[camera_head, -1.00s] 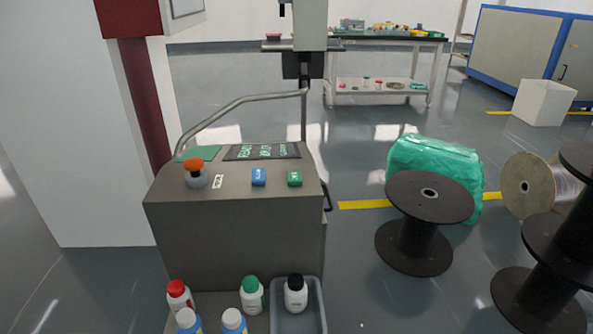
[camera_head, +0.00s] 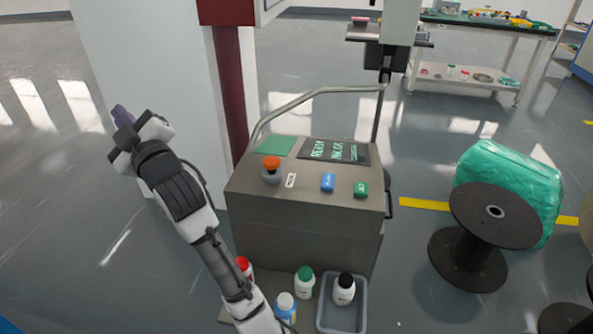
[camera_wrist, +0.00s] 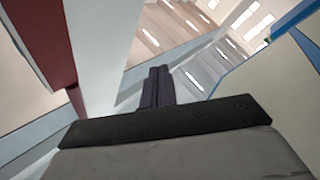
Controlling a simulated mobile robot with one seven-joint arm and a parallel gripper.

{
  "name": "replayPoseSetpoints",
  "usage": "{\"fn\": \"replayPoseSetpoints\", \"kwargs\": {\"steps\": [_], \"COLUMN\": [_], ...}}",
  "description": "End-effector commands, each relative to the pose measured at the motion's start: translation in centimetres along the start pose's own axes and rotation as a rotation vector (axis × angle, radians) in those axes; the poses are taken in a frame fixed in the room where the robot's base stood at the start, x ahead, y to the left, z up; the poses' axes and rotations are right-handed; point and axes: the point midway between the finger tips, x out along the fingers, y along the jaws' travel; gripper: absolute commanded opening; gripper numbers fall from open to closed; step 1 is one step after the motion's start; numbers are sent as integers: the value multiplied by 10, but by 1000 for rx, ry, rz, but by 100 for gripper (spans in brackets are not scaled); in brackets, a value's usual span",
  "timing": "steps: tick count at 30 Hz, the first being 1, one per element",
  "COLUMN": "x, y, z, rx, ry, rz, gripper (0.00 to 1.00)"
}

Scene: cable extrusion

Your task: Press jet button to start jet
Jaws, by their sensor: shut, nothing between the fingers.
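A grey control console (camera_head: 300,235) stands in the middle of the head view. On its sloped top are an orange-red mushroom knob (camera_head: 271,163), a blue button (camera_head: 328,182) and a green button (camera_head: 361,189). The lettering on the buttons is too small to read, so I cannot tell which one is the jet button. My gripper (camera_head: 122,114) is raised to the left of the console, apart from it and from the buttons. In the wrist view my gripper (camera_wrist: 157,86) has its dark fingers together, with nothing between them. No button shows in the wrist view.
A dark display panel (camera_head: 335,150) with green text lies behind the buttons. A bent metal rail (camera_head: 315,97) rises at the console's back. Bottles and a grey tray (camera_head: 342,318) stand at its front. A black spool (camera_head: 480,235) and green-wrapped roll (camera_head: 515,180) stand right.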

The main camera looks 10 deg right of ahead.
Motion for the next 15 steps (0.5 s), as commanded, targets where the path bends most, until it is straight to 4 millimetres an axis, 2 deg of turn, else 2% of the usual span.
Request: {"fn": "replayPoseSetpoints", "kwargs": {"steps": [1,5,8,11,15], "x": [3,-1,-12,-29,-62], "y": [22,59,88,118,158], "z": [18,70,108,144,190], "rx": [-25,-81,-116,-141,-161], "ry": [-67,-222,-336,-445,-589], "rz": [-3,-34,-64,-99,-160], "gripper": [0,0,0,0,0]}}
